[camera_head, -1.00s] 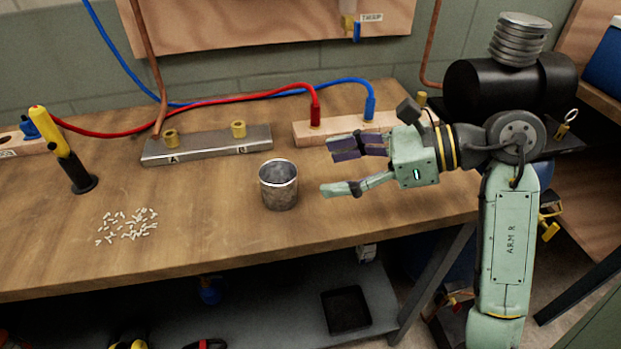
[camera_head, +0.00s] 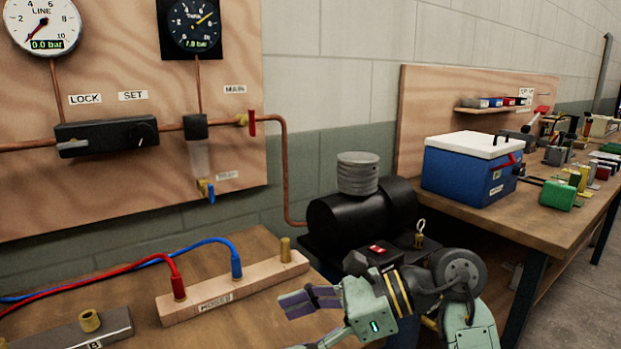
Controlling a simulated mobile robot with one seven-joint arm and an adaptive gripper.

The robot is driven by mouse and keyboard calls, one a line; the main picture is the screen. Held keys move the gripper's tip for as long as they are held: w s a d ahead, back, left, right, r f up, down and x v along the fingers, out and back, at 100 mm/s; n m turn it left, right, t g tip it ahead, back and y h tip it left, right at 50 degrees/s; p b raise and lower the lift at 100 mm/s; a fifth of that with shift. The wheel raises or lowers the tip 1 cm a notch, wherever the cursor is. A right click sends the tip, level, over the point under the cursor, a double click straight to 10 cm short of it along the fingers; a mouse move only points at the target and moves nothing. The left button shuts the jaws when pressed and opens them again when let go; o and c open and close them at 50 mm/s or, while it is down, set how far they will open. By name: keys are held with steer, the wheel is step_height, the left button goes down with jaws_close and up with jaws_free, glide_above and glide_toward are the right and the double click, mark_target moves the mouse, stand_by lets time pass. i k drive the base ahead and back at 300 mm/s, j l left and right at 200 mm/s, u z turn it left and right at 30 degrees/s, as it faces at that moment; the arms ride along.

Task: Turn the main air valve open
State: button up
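The main air valve (camera_head: 252,123) is on the plywood panel under a label reading MAIN. Its red handle stands upright, across the copper pipe, with a brass fitting beside it. My gripper (camera_head: 297,325) is low in the view, in front of the bench, with its fingers spread and nothing between them. The lower finger is partly cut off by the bottom edge. The gripper is well below the valve and apart from it.
A black compressor tank (camera_head: 362,214) stands right of the panel. A wooden block (camera_head: 233,288) with red and blue hoses is on the bench below. A black regulator (camera_head: 106,135) and a blue-handled drain valve (camera_head: 205,188) sit on the panel. A blue cooler (camera_head: 470,175) stands farther right.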

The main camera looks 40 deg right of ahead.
mark_target(251, 120)
steer(key=z, duration=0.85)
